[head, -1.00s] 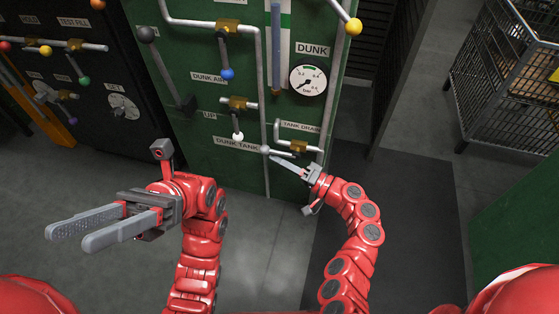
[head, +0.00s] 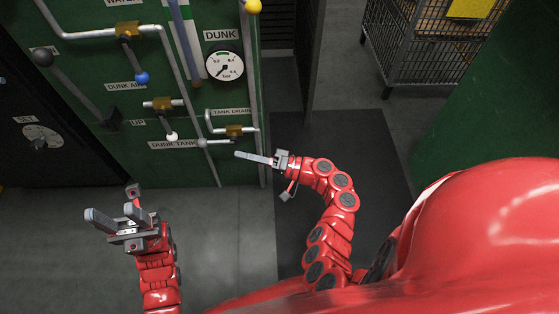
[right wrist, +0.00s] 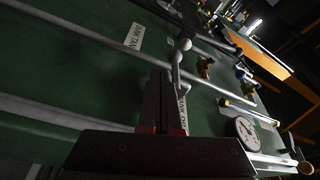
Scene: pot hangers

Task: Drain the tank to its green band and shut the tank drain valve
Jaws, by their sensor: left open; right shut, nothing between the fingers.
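The tank drain valve (head: 234,130) is a brass body on a thin pipe, low on the green panel. Its lever points left, roughly level, and ends in a grey ball (head: 202,142). The ball also shows in the right wrist view (right wrist: 184,44). My right gripper (head: 237,155) is shut and empty, its tips just below and right of the ball, seemingly apart from it. In the wrist view its dark fingers (right wrist: 164,103) partly overlap the lever's surroundings. The blue sight tube (head: 181,35) is cut off at the top; its level and green band cannot be read. My left gripper (head: 110,213) is open and empty.
Other levers with blue (head: 142,77), white (head: 172,137) and yellow (head: 253,6) balls are on the panel. The DUNK gauge (head: 224,65) sits above the drain valve. A wire cart (head: 425,45) stands back right. Floor in front of the panel is clear.

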